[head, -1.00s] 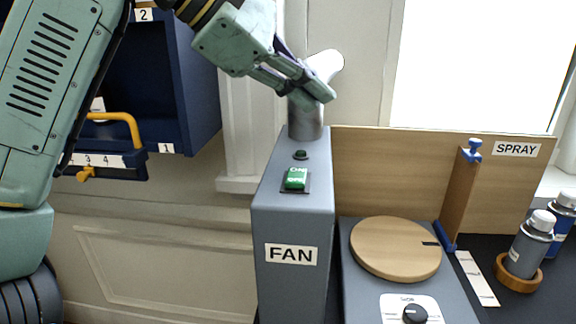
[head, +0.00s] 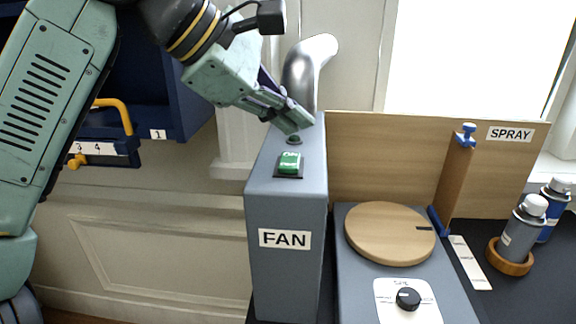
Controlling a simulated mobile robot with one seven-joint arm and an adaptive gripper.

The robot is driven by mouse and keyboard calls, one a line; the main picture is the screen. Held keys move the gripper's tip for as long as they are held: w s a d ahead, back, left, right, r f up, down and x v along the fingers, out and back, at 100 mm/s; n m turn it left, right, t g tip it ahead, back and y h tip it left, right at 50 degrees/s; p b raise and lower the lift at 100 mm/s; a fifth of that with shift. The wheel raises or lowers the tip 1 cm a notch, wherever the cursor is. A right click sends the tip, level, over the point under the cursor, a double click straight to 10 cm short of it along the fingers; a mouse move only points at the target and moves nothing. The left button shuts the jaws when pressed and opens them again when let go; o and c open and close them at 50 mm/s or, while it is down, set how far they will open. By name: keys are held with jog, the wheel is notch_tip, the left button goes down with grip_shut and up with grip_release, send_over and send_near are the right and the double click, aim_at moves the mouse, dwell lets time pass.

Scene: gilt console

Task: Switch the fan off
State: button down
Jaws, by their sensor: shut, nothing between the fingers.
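The fan housing (head: 284,215) is a tall grey box with a FAN label on its front, in the head view. On its top is a green rocker switch (head: 289,162) in a dark frame, with white lettering that I cannot read clearly now. A small round dark-green indicator (head: 293,139) sits just behind the switch. My gripper (head: 303,121) is shut and empty. Its fingertips are over the rear of the housing top, behind the switch; I cannot tell whether they touch the surface. A curved silver pipe (head: 300,72) rises behind the gripper, partly hidden by it.
Right of the housing is a grey unit with a wooden disc (head: 390,233) and a black knob (head: 408,298). A wooden backboard labelled SPRAY (head: 512,134) and spray cans (head: 524,226) stand farther right. A blue cabinet (head: 190,95) is at left.

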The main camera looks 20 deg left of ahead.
jog(key=shift+f+b, duration=1.05)
jog(key=shift+f, duration=0.7)
jog(key=shift+f+b, duration=0.35)
jog(key=shift+f, duration=0.05)
jog(key=shift+f, duration=0.3)
dwell(0.5)
jog(key=shift+r, duration=0.1)
jog(key=shift+r+p, duration=0.4)
jog(key=shift+r, duration=0.25)
notch_tip(320, 180, up, 3)
jog(key=shift+r+p, duration=0.1)
jog(key=shift+p, duration=1.15)
jog(key=shift+r, duration=0.9)
